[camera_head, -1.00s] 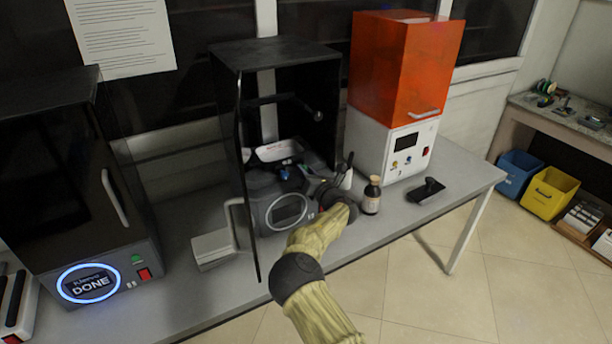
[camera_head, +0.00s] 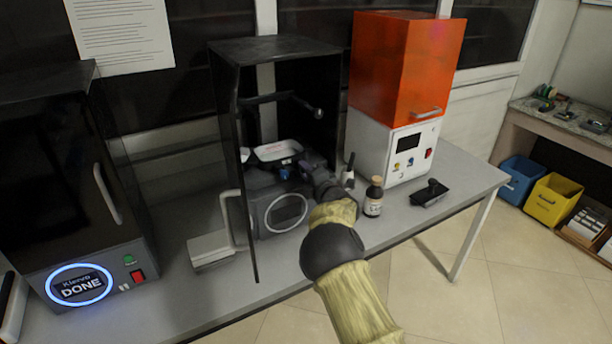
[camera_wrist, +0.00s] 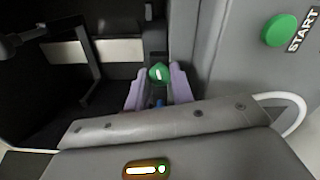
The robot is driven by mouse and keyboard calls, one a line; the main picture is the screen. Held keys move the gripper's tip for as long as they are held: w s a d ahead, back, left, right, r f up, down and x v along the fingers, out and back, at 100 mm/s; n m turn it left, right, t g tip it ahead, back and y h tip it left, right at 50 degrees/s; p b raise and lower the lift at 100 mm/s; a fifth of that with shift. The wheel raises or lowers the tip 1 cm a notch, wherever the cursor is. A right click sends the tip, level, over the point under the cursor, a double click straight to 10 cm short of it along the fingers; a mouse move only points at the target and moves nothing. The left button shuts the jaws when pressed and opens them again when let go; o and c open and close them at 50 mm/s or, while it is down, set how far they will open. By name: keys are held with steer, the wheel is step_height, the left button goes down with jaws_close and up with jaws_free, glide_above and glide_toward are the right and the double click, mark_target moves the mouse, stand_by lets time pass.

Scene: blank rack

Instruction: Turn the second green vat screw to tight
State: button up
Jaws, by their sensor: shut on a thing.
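A green screw (camera_wrist: 159,73) shows in the wrist view, with a white mark on its head. The two lilac fingers of my gripper (camera_wrist: 158,88) stand on either side of it, shut on it. In the head view my gripper (camera_head: 291,171) is inside the open dark printer, at the front edge of the white vat (camera_head: 279,151). My wrist and fingers hide the screw there. I cannot tell from the head view how far the screw is turned.
The open printer's dark frame (camera_head: 240,150) surrounds my gripper. A brown bottle (camera_head: 373,198) stands close right of my arm, and a black scraper-like tool (camera_head: 430,193) lies beyond it. An orange-hooded machine (camera_head: 407,70) stands at right. A green START button (camera_wrist: 278,30) is right of my fingers.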

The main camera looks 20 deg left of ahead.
steer(key=m+b, duration=0.1)
steer(key=m, duration=0.3)
steer(key=shift+d+m, duration=0.1)
steer(key=shift+m, duration=0.3)
steer(key=m+b, duration=0.1)
steer(key=m, duration=0.4)
steer(key=shift+f, duration=0.1)
steer(key=m, duration=0.5)
steer(key=shift+m, duration=0.4)
steer(key=m, duration=0.4)
steer(key=shift+f, duration=0.1)
steer(key=shift+m, duration=0.3)
steer(key=o, duration=1)
